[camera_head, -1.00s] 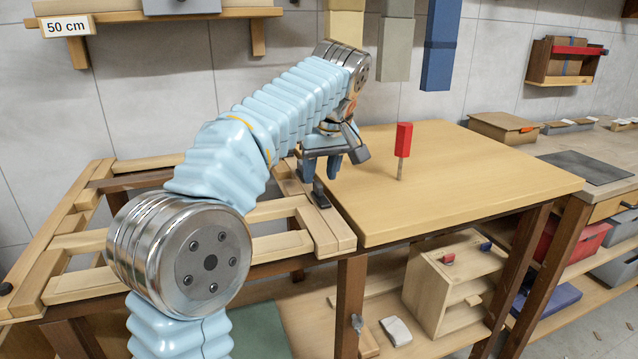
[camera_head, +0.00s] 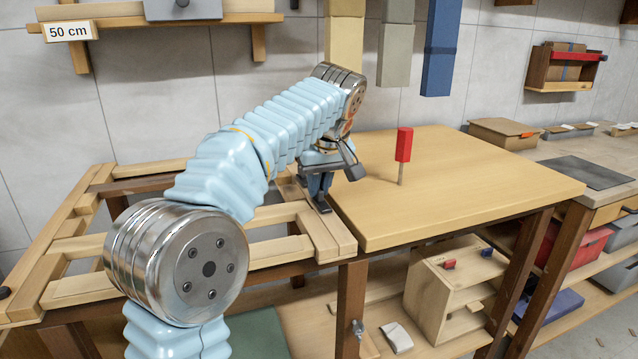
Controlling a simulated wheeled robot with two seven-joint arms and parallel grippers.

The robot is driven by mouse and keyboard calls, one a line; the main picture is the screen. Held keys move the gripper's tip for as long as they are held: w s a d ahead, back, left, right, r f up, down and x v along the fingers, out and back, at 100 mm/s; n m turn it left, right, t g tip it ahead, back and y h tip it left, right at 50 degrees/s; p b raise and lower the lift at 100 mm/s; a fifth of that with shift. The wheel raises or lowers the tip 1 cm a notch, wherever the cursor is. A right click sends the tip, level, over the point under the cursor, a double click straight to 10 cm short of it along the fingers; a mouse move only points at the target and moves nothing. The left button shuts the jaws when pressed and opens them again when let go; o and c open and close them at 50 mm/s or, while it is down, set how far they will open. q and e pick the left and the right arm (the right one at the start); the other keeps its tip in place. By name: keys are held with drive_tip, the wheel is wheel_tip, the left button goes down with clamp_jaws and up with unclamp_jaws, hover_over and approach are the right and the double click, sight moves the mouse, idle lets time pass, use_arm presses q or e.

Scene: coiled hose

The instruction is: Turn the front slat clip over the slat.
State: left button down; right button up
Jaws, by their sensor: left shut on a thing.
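My left gripper (camera_head: 321,192) points down at the right end of the slatted wooden frame, beside the table top. It is shut on the front slat clip (camera_head: 323,207), a small dark piece on the frame's right rail, at the end of the front slat (camera_head: 277,213). The gripper hides most of the clip, so I cannot tell which way it is turned. My right gripper is not in view.
A red-handled tool (camera_head: 404,146) stands upright on the wooden table top (camera_head: 470,185), right of the gripper. Long yellow, grey and blue pieces hang above. A small wooden shelf unit (camera_head: 437,300) stands below.

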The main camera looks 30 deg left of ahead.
use_arm(q)
drive_tip(key=shift+m, duration=0.3)
drive_tip(key=m, duration=0.1)
drive_tip(key=m+t+h+p, duration=0.1)
drive_tip(key=m, duration=0.1)
drive_tip(key=shift+s+a+r+m, duration=0.1)
drive_tip(key=shift+a+m, duration=0.05)
drive_tip(key=shift+m, duration=0.15)
drive_tip(key=m+h+p, duration=0.1)
drive_tip(key=m, duration=0.2)
drive_tip(key=shift+a+m+t+h, duration=0.1)
drive_tip(key=shift+m+t+h, duration=0.2)
drive_tip(key=shift+t, duration=0.1)
drive_tip(key=m+h, duration=0.2)
drive_tip(key=m, duration=0.3)
drive_tip(key=shift+a, duration=0.15)
drive_tip(key=shift+m+g+h, duration=0.25)
drive_tip(key=shift+m+h, duration=0.2)
drive_tip(key=shift+m, duration=0.8)
drive_tip(key=shift+m+g+h, duration=0.25)
drive_tip(key=shift+m+h, duration=0.2)
drive_tip(key=shift+m, duration=0.8)
drive_tip(key=c, duration=1.2)
unclamp_jaws()
drive_tip(key=shift+o, duration=0.2)
